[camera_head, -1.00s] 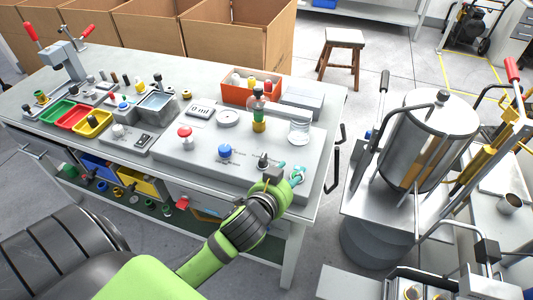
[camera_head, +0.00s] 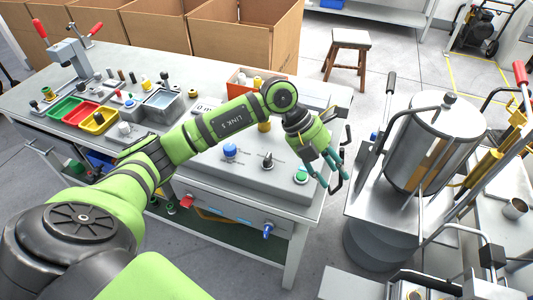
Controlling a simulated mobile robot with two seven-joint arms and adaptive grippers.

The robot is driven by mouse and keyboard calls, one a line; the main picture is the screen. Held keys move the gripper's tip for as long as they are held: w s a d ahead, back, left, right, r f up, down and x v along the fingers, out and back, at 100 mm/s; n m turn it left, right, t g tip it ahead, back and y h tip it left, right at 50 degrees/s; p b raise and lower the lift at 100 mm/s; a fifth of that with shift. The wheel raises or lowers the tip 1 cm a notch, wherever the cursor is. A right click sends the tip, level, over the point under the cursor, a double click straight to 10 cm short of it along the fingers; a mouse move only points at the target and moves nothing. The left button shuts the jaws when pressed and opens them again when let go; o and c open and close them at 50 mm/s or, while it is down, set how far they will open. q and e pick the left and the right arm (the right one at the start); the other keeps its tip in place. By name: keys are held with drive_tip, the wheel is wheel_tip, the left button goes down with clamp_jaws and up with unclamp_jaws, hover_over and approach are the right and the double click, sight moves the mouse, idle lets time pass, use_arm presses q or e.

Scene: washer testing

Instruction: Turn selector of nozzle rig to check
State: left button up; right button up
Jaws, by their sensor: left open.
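The nozzle rig is a grey panel box (camera_head: 213,163) on the right half of the workbench. Its selector is a black knob (camera_head: 267,160) on the top face, between a blue knob (camera_head: 230,150) and a green button (camera_head: 300,176). The label beside the selector is too small to read. My left gripper (camera_head: 333,178) is open with teal fingers, just past the rig's right end, apart from the selector and holding nothing. My left arm crosses over the bench and hides part of the rig's back controls. My right gripper is not in view.
The workbench (camera_head: 130,62) carries red, green and yellow bins (camera_head: 98,122) and a press with red handles (camera_head: 70,55). Cardboard boxes (camera_head: 240,30) stand behind. A metal tank (camera_head: 437,145) on a stand is at the right, with floor between it and the bench.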

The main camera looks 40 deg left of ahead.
sight(268, 156)
use_arm(q)
drive_tip(key=a+y, duration=0.1)
drive_tip(key=a, duration=0.1)
drive_tip(key=a+y, duration=0.1)
drive_tip(key=a, duration=0.1)
drive_tip(key=a+y, duration=0.1)
drive_tip(key=a, duration=0.2)
drive_tip(key=shift+w+a+f+n, duration=0.1)
drive_tip(key=shift+w+f+n, duration=0.1)
drive_tip(key=shift+w+n, duration=0.2)
drive_tip(key=a+y, duration=0.1)
drive_tip(key=a, duration=0.2)
drive_tip(key=a+r+n+g+y, duration=0.1)
drive_tip(key=a+y, duration=0.1)
drive_tip(key=a, duration=0.1)
drive_tip(key=a+y, duration=0.1)
drive_tip(key=a, duration=0.3)
drive_tip(key=shift+s+r+n, duration=0.25)
drive_tip(key=shift+s+n, duration=0.1)
drive_tip(key=shift+n, duration=0.05)
drive_tip(key=shift+s+a+y, duration=0.1)
drive_tip(key=shift+a+y, duration=0.2)
drive_tip(key=shift+a, duration=0.05)
wheel_tip(268, 156, down, 6)
drive_tip(key=shift+r+p, duration=0.15)
drive_tip(key=shift+p, duration=0.6)
drive_tip(key=shift+f, duration=0.6)
drive_tip(key=shift+c, duration=0.4)
clamp_jaws()
